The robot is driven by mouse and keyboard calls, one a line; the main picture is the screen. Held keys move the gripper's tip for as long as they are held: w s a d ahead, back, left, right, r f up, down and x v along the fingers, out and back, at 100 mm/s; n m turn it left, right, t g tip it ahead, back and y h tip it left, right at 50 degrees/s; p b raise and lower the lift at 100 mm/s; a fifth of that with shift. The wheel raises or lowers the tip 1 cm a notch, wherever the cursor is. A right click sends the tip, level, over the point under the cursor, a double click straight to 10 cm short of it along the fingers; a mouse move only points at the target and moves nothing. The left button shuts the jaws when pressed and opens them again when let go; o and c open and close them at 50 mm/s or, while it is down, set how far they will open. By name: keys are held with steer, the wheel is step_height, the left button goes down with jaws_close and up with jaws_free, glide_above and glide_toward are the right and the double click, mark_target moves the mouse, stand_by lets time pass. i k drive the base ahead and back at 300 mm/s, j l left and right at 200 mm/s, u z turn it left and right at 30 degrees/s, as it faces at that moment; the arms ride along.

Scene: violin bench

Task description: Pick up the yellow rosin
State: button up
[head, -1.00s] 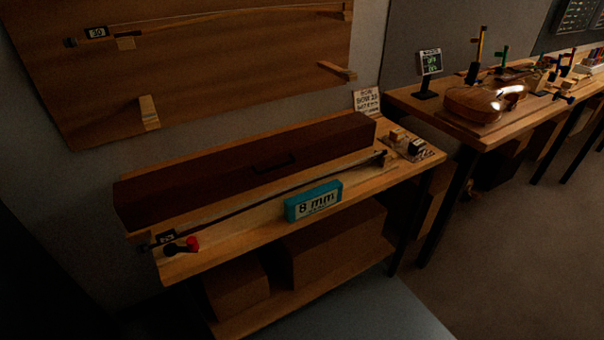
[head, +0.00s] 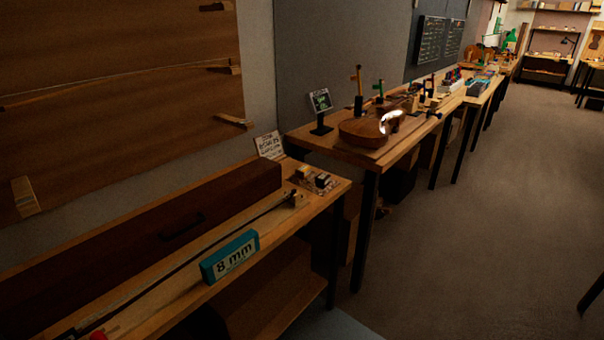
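I cannot make out a yellow rosin for certain. A cluster of small blocks (head: 322,180), tan and dark, lies on a patterned mat at the right end of the near bench (head: 340,184). They are too small and dim to tell whether one is the yellow rosin. My gripper is not in view.
A violin (head: 364,132) lies on the farther bench (head: 335,151). The floor (head: 480,210) at right is clear.

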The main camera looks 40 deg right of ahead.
mark_target(303, 172)
steer(key=i+l+z, duration=0.15)
steer(key=i+l, duration=0.4)
steer(key=i+l+z, duration=0.2)
steer(key=i+l, duration=0.3)
steer(key=i+l+z, duration=0.15)
steer(key=i+l, duration=0.2)
steer(key=i, duration=0.3)
steer(key=z, duration=0.65)
